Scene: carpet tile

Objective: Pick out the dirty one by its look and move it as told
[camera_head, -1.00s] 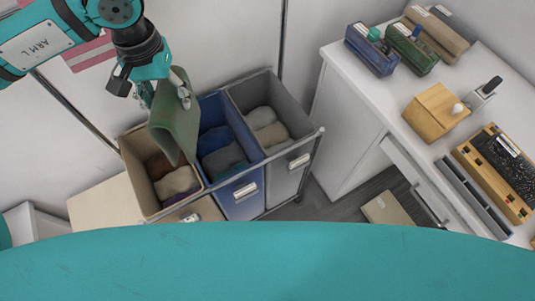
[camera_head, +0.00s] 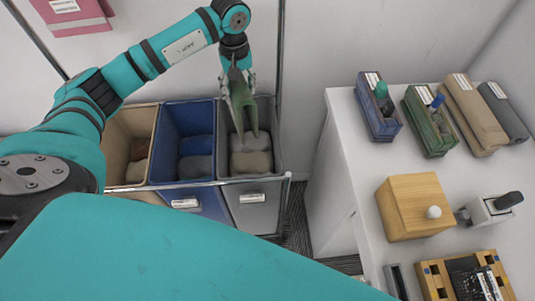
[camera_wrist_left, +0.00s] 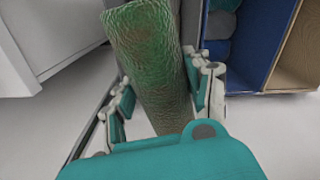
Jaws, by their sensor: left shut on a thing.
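My left gripper (camera_head: 238,85) is shut on a limp green cloth (camera_head: 242,112). The cloth hangs down over the grey bin (camera_head: 257,215), in front of the folded grey and light cloths inside. In the left wrist view the green cloth (camera_wrist_left: 150,65) sits between the two fingers, with brownish mottling on its rough surface. The blue bin (camera_head: 208,207) in the middle holds dark blue and grey cloths. The beige bin (camera_head: 130,120) at left holds brown and light cloths. My right gripper is not in view.
A metal rail frames the bins. To the right, a white counter (camera_head: 345,140) carries a blue caddy (camera_head: 378,115), a green caddy (camera_head: 430,125), rolled cases (camera_head: 472,112), a wooden box (camera_head: 410,212) and a black-and-wood tray (camera_head: 435,285). My teal body hides the lower left.

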